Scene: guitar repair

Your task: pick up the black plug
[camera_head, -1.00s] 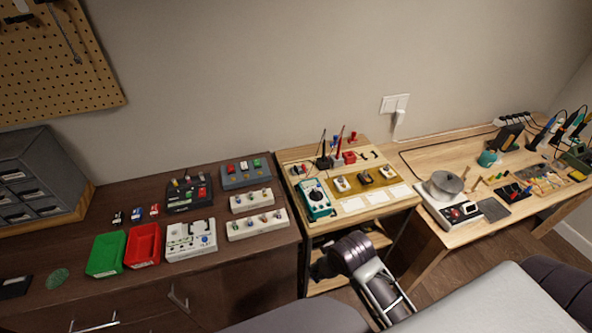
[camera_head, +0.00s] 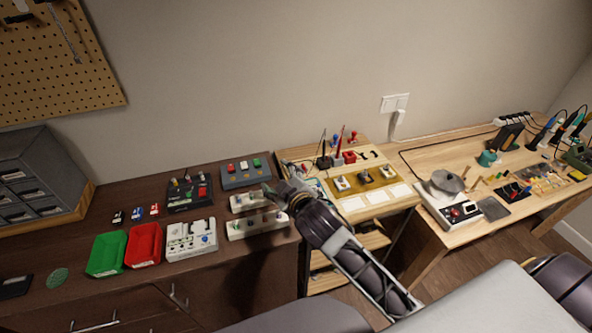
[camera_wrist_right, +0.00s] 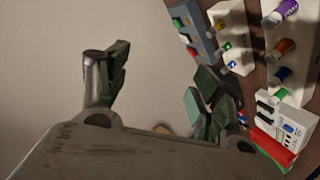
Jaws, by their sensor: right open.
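A small black plug (camera_head: 118,217) lies on the dark brown table at the left in the head view, beside a blue plug (camera_head: 137,213) and a red plug (camera_head: 155,209). I cannot make out the black plug in the right wrist view. My right gripper (camera_head: 268,191) is to the right of the plugs, above the white knob blocks, and apart from the plugs. In the right wrist view its two dark green finger pads (camera_wrist_right: 160,88) are spread wide with nothing between them. My left gripper is not in view.
A green bin (camera_head: 106,254) and a red bin (camera_head: 143,246) stand just in front of the plugs. A grey drawer cabinet (camera_head: 38,180) stands at left.

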